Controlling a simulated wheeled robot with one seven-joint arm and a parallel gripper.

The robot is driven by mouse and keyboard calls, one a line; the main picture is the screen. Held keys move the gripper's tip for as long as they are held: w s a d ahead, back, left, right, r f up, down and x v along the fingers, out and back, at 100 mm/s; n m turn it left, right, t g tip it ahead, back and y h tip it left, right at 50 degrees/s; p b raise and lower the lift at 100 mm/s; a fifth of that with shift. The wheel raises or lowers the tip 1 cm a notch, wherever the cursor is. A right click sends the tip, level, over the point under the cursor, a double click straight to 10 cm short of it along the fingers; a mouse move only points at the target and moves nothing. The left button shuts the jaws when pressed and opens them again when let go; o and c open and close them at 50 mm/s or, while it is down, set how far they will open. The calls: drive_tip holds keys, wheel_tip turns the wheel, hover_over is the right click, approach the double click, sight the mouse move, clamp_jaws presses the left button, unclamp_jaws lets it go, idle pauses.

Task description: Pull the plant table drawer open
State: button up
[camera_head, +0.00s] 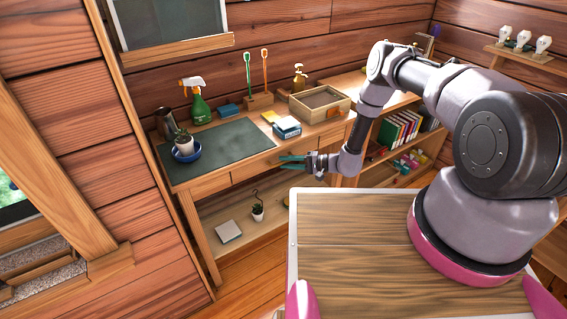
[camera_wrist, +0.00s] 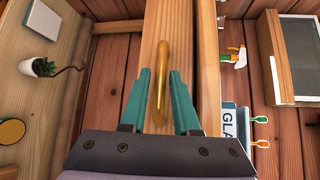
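In the wrist view the drawer front (camera_wrist: 155,22) carries a gold bar handle (camera_wrist: 163,55). My gripper (camera_head: 283,162) is in front of the drawer. In the wrist view my gripper's teal fingers (camera_wrist: 160,74) are apart, one on each side of the handle, with small gaps beside it. The handle is too small to make out in the head view.
A dark green mat (camera_head: 235,150), a green spray bottle (camera_head: 197,105) and a wooden box (camera_head: 318,106) are on the tabletop. The lower shelf (camera_head: 262,232) holds a white block and a small hanging-stem plant. A bookshelf (camera_head: 408,112) stands to the right.

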drive_tip(key=shift+w+a+f, duration=0.1)
drive_tip(key=shift+w+a, duration=0.05)
drive_tip(key=shift+a, duration=0.5)
clamp_jaws()
idle(1.0)
